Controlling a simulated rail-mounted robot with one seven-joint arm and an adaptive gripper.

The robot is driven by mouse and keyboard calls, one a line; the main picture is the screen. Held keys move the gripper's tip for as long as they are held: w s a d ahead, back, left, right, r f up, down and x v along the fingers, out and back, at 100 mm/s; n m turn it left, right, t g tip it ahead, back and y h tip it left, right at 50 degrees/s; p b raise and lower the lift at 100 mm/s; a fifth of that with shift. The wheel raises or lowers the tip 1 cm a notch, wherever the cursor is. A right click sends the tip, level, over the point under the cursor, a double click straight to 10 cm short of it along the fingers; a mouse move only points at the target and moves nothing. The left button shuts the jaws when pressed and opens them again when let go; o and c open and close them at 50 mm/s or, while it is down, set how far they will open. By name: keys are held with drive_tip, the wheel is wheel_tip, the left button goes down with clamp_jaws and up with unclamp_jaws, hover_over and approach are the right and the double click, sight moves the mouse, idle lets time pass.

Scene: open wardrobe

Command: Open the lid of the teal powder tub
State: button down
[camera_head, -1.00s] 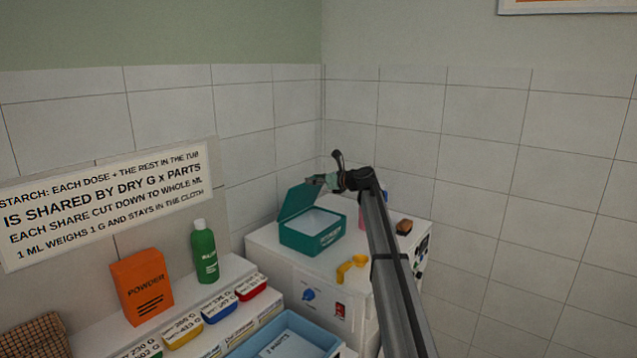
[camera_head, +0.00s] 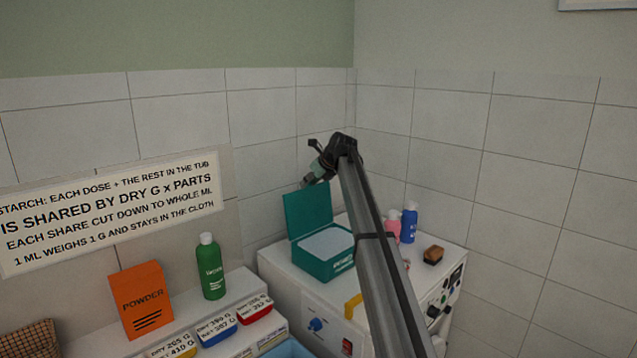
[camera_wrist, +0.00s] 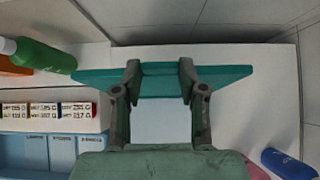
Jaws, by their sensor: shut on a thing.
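The teal powder tub (camera_head: 328,264) stands on the white machine, with pale powder (camera_head: 324,243) showing inside. Its teal lid (camera_head: 307,212) stands about upright at the back left of the tub. My gripper (camera_head: 309,182) is at the lid's top edge. In the wrist view the two fingers of my gripper (camera_wrist: 160,74) meet the lid (camera_wrist: 228,77) near its middle, shut on its edge. The pale tub opening shows between the fingers. Part of the tub's right side is close behind my arm in the head view.
A yellow scoop (camera_head: 352,306) lies in front of the tub, partly behind my arm. A pink bottle (camera_head: 392,229), a blue bottle (camera_head: 410,224) and a brown block (camera_head: 433,255) stand to the right. A green bottle (camera_head: 210,268) and orange powder box (camera_head: 143,300) are left.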

idle(0.3)
drive_tip(key=c, duration=0.6)
unclamp_jaws()
drive_tip(key=shift+c, duration=0.2)
drive_tip(key=v, duration=1.2)
drive_tip(key=shift+w, duration=0.1)
